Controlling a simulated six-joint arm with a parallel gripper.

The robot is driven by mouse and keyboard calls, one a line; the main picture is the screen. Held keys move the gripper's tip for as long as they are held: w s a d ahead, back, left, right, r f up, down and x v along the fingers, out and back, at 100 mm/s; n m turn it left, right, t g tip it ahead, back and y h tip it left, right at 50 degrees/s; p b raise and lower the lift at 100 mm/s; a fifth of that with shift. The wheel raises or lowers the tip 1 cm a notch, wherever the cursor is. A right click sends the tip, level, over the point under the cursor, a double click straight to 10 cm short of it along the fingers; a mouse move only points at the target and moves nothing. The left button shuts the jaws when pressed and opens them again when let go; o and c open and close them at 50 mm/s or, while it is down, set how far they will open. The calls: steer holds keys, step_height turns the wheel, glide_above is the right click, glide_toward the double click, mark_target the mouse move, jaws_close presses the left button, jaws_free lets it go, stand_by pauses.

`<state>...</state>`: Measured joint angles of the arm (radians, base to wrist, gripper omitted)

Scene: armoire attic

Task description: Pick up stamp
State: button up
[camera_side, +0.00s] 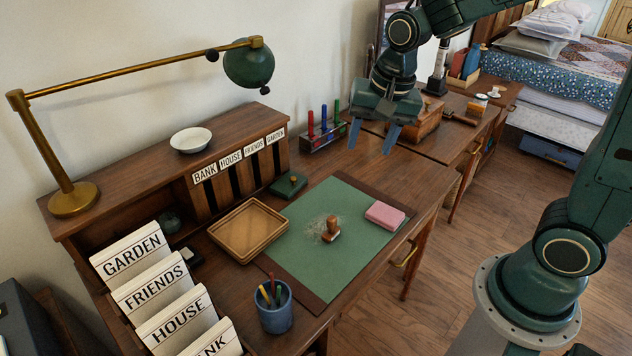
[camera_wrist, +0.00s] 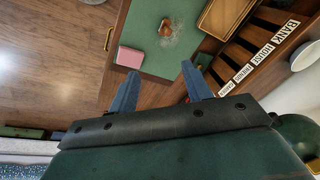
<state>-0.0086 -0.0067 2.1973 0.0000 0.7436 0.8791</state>
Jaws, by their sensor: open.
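The stamp (camera_side: 331,230), with a brown wooden handle, stands on the green desk mat (camera_side: 300,262) near its middle, by a pale powdery smudge. In the wrist view the stamp (camera_wrist: 166,27) shows small near the top of the green mat (camera_wrist: 150,63). My gripper (camera_side: 370,140) is above the back part of the desk, up and to the right of the stamp in the side view, well apart from it. Its blue fingers are spread with nothing between them. In the wrist view my gripper (camera_wrist: 158,75) also shows open and empty.
A pink pad (camera_side: 385,215) lies on the mat right of the stamp. A wooden tray (camera_side: 248,230), a dark green box (camera_side: 289,185) and a blue pen cup (camera_side: 274,308) stand around the mat. A rack of coloured tubes (camera_side: 323,130) stands at the back. The brass lamp (camera_side: 248,63) overhangs the left.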

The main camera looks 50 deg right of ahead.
mark_target(332, 226)
steer(key=shift+w+a+f+m+g, duration=0.1)
steer(key=shift+w+f+m+g, duration=0.3)
steer(key=shift+w+f+m, duration=2.2)
steer(key=shift+w+f+n+g, duration=0.15)
steer(key=shift+f+g, duration=0.25)
steer(key=shift+f, duration=4.8)
steer(key=shift+w+a+f+m+g, duration=0.1)
steer(key=shift+w+f+m+g, duration=0.7)
steer(key=shift+f, duration=3.1)
steer(key=shift+w+f+m+t, duration=0.15)
steer(key=shift+w+m+t, duration=0.2)
steer(key=shift+w+t, duration=0.05)
steer(key=shift+f, duration=2.45)
jaws_close()
steer(key=shift+r, duration=0.1)
step_height(332, 226, up, 20)
